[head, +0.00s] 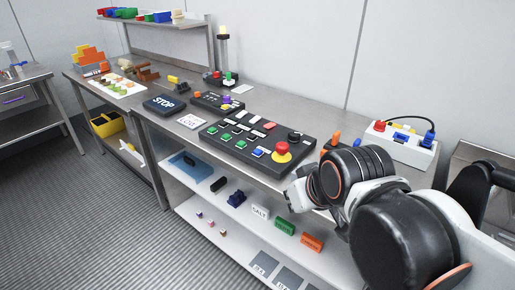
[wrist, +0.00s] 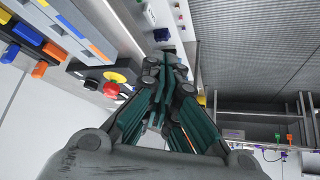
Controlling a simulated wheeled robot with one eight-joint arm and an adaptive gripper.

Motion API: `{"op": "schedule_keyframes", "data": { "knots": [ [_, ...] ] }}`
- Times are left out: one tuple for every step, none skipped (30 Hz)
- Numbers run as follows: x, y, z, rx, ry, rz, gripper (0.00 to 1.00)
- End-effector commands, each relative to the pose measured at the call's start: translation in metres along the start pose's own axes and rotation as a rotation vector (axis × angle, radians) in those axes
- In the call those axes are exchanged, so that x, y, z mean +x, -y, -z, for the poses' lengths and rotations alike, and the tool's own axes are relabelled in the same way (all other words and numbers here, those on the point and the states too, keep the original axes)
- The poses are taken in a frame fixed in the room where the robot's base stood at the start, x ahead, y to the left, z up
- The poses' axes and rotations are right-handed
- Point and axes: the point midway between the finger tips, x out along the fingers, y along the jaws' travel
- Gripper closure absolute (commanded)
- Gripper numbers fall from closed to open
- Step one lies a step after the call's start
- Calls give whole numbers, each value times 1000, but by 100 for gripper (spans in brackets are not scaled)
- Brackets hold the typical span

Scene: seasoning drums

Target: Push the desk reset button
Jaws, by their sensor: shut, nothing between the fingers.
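A black control panel (head: 250,145) lies on the steel desk. It carries several green buttons (head: 227,137), a blue button (head: 257,152), white buttons and a red mushroom button (head: 281,148) on a yellow base. The labels are too small to read, so I cannot tell which is the reset button. The red mushroom button also shows in the wrist view (wrist: 111,89), left of my gripper. My gripper (wrist: 165,58) is shut and empty, apart from the panel. In the head view my arm reaches in from the right, beside the desk's front edge; the fingers are not clear there.
A white box (head: 400,142) with coloured plugs and a cable stands at the desk's right end. The lower shelf (head: 235,225) holds labelled blocks. The floor in front is clear.

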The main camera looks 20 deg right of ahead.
Motion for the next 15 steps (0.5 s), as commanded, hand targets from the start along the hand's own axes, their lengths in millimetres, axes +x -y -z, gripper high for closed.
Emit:
{"op": "schedule_keyframes", "data": {
  "knots": [
    [-4, -1, 22, -35, -6, 8, 100],
    [-4, -1, 32, -60, -9, 14, 100],
    [-3, -1, 47, -97, -15, 22, 100],
    [-1, -1, 57, -125, -19, 28, 100],
    [0, -1, 68, -153, -24, 34, 100],
    [3, -2, 81, -190, -30, 41, 100],
    [6, -2, 92, -217, -36, 46, 100],
    [8, -2, 101, -245, -42, 51, 100],
    [12, -3, 114, -282, -50, 57, 100],
    [15, -3, 124, -309, -56, 62, 100],
    [19, -4, 133, -336, -62, 65, 100],
    [24, -5, 146, -374, -71, 71, 100],
    [28, -5, 154, -401, -78, 75, 100],
    [32, -6, 163, -428, -84, 78, 100],
    [39, -7, 174, -465, -93, 83, 100]
  ]
}}
